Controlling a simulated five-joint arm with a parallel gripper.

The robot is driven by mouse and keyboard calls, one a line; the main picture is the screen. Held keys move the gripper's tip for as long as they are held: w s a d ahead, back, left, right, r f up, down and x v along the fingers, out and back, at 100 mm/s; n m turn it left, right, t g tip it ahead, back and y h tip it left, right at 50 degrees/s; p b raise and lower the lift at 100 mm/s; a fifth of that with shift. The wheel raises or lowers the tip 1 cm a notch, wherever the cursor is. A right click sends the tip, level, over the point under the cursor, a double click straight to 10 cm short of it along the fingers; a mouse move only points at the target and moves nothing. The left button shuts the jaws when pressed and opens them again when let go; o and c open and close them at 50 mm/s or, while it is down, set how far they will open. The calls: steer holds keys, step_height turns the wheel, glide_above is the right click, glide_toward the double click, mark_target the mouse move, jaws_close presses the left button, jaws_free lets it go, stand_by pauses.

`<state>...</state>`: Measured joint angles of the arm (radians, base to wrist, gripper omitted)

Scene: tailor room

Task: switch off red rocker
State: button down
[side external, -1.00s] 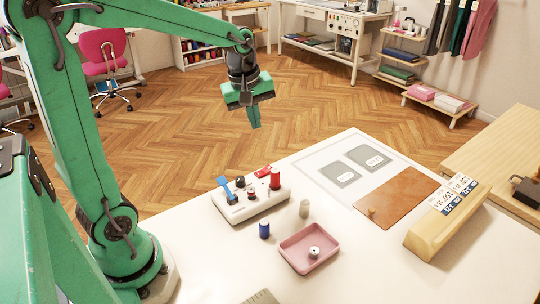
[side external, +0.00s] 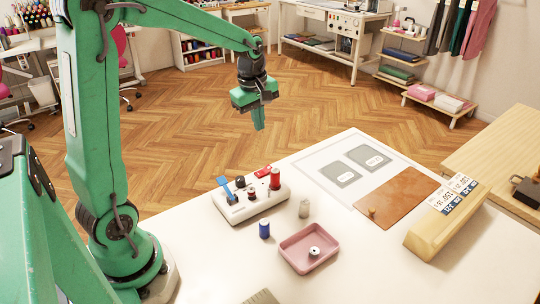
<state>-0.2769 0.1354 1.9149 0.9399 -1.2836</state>
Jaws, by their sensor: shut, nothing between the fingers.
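The red rocker (side external: 263,171) sits at the back edge of a white control box (side external: 252,205) on the white table. The box also carries a blue lever, dark knobs and a red cylinder (side external: 275,179). The rocker is too small for me to tell its position. My gripper (side external: 259,126) is shut and empty, pointing down. In the picture it appears above the box, with the wooden floor behind it and a clear gap below.
A blue spool (side external: 264,229) and a pale spool (side external: 304,208) stand near the box. A pink tray (side external: 301,259) holds a white spool. A brown leather mat (side external: 398,196) and a wooden block (side external: 445,220) with labels are to the right.

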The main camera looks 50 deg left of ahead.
mark_target(267, 167)
steer(key=f, duration=0.4)
steer(key=w+f, duration=0.1)
steer(key=f, duration=0.4)
steer(key=w+f, duration=0.1)
steer(key=f, duration=0.3)
steer(key=shift+f, duration=0.35)
steer(key=shift+w, duration=0.15)
steer(key=shift+w+f+g, duration=0.1)
steer(key=shift+f+g, duration=0.15)
steer(key=shift+g, duration=0.15)
steer(key=shift+s+r, duration=0.1)
steer(key=shift+s, duration=0.1)
steer(key=shift+s+r, duration=0.1)
steer(key=shift+s, duration=0.5)
